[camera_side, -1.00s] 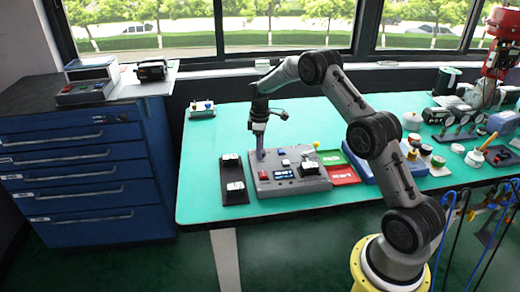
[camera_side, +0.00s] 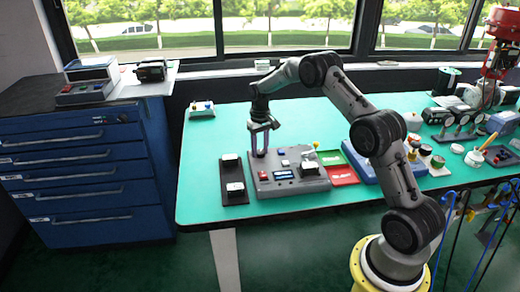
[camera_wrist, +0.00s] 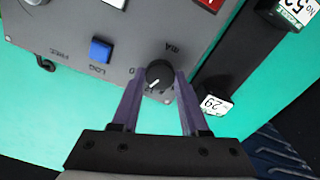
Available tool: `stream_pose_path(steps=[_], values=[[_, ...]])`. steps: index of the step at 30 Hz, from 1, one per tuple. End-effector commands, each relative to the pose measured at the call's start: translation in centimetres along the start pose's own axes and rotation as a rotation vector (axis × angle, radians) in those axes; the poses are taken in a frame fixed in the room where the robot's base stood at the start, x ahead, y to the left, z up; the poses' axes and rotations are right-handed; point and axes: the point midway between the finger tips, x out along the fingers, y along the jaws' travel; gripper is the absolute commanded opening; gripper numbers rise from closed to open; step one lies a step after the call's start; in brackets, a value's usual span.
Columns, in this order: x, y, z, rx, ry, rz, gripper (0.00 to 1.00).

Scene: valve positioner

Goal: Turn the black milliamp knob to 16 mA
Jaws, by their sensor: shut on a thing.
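The black milliamp knob (camera_wrist: 160,75) sits on the grey control box, with a white pointer line on its face, in the wrist view. My gripper (camera_wrist: 158,84) has its two purple fingers on either side of the knob, shut on it. In the side view my gripper (camera_side: 259,152) is upright over the left back part of the grey box (camera_side: 290,186). The lettering around the knob is only partly readable, so I cannot tell the exact setting.
A blue button (camera_wrist: 100,50) is left of the knob in the wrist view. A black strip with white-labelled items (camera_side: 233,181) lies left of the box. Green (camera_side: 331,157) and red (camera_side: 342,175) trays lie to its right.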

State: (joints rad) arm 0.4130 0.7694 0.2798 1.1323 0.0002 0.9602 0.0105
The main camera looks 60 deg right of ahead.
Motion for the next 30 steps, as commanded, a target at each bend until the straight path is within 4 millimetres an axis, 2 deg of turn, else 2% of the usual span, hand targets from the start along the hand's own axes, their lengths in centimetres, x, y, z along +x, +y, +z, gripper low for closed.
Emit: stream_pose_path(steps=[12,26,27,30], values=[[-0.11,0.05,-0.01,0.154,0.0,0.0,0.0],[-0.11,0.05,-0.01,0.166,0.0,0.0,0.0],[-0.12,0.05,-0.01,0.166,0.0,0.0,0.46],[-0.1,0.05,-0.01,0.166,0.001,0.0,0.64]])
